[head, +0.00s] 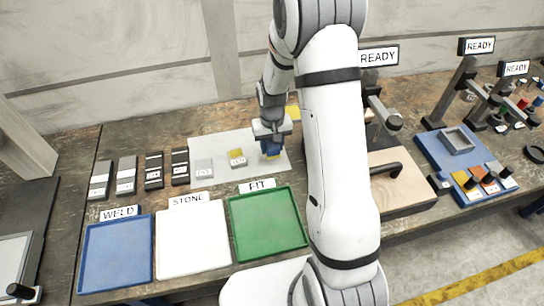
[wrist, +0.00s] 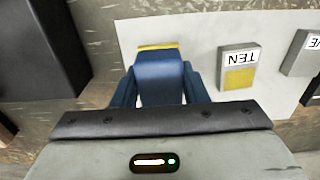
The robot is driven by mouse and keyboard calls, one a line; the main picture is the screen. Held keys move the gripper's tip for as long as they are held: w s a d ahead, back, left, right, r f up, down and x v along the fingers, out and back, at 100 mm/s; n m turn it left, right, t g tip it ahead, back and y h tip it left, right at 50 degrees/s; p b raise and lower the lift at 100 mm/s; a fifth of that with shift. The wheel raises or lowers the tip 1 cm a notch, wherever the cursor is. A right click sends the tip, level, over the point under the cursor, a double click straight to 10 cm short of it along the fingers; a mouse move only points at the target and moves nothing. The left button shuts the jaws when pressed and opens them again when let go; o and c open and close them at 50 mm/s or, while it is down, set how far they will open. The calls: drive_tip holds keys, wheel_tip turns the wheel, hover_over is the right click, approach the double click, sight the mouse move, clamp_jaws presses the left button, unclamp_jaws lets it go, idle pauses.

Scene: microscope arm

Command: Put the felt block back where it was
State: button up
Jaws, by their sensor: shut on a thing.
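My gripper (head: 271,148) points down over the right part of the white sheet (head: 220,144). It is shut on a block (wrist: 158,46), of which a yellow edge shows past the blue between the fingers in the wrist view. I take this for the felt block, but its label is hidden. I cannot tell whether it touches the sheet. A grey block with a yellow patch and the label TEN (wrist: 238,68) lies beside it on the sheet, apart from the gripper. It also shows in the head view (head: 237,158).
Another grey labelled block (head: 204,168) lies on the sheet's left part. Several dark labelled blocks (head: 153,170) stand left of it. Blue WELD (head: 117,255), white STONE (head: 192,240) and green FIT (head: 268,222) trays line the front. A wooden board (head: 402,190) lies right of my arm.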

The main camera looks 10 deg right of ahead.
sight(271, 149)
drive_tip(key=r+b, duration=0.1)
drive_tip(key=w+r+b, duration=0.1)
drive_tip(key=r+b, duration=0.1)
drive_tip(key=w+r+b, duration=0.1)
drive_tip(key=b, duration=0.1)
drive_tip(key=shift+r, duration=0.4)
wheel_tip(271, 149, down, 9)
drive_tip(key=shift+f+p, duration=0.1)
drive_tip(key=shift+p, duration=0.5)
drive_tip(key=o, duration=1)
drive_tip(key=shift+f, duration=0.1)
